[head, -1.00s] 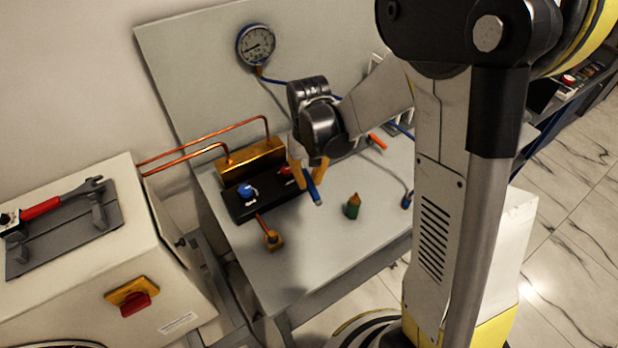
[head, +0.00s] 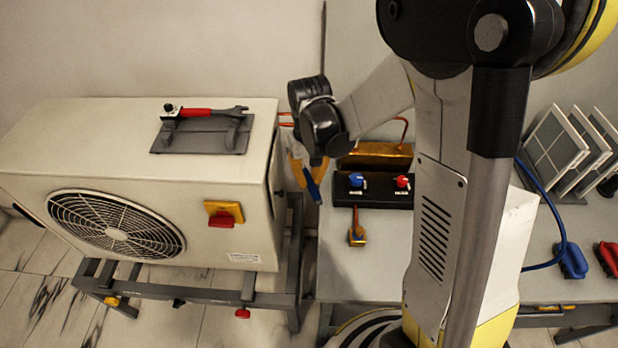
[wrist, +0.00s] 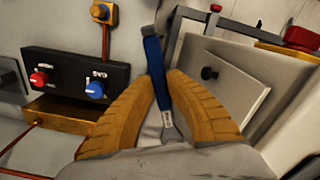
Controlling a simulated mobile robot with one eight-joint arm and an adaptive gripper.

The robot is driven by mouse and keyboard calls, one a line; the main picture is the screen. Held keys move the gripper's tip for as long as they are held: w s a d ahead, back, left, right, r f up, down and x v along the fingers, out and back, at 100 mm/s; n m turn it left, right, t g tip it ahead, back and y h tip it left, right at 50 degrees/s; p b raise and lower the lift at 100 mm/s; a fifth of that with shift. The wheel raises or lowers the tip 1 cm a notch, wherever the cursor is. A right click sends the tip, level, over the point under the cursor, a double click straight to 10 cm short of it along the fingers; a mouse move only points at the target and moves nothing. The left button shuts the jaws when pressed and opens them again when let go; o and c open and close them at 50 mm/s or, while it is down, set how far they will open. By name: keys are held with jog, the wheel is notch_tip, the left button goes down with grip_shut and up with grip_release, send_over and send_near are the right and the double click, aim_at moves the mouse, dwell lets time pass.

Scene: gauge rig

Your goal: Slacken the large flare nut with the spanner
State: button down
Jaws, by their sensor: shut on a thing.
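My gripper (head: 308,172) is shut on a slim blue-handled tool (head: 314,188). In the wrist view the blue tool (wrist: 157,75) stands between my two orange fingers (wrist: 165,90), with a grey part and small label at its lower end. I cannot tell from its ends whether it is a spanner. I cannot tell which part is the large flare nut.
The outdoor unit (head: 60,150) stands left of my gripper, with a yellow and red switch (head: 224,214) on its front. A black manifold (head: 385,195) with blue and red knobs sits on the bench. Filter panels (head: 570,150) stand at the right. Bare bench lies around the brass fitting.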

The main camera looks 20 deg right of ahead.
notch_tip(320, 180, down, 7)
jog(key=b, duration=0.6)
jog(key=w+d+r+m+p, duration=0.1)
jog(key=d+r+m+p, duration=0.3)
jog(key=m, duration=0.6)
jog(key=d, duration=0.2)
jog(key=shift+w+d+r+p, duration=0.15)
jog(key=shift+d+r+p, duration=0.1)
jog(key=shift+d+p, duration=0.1)
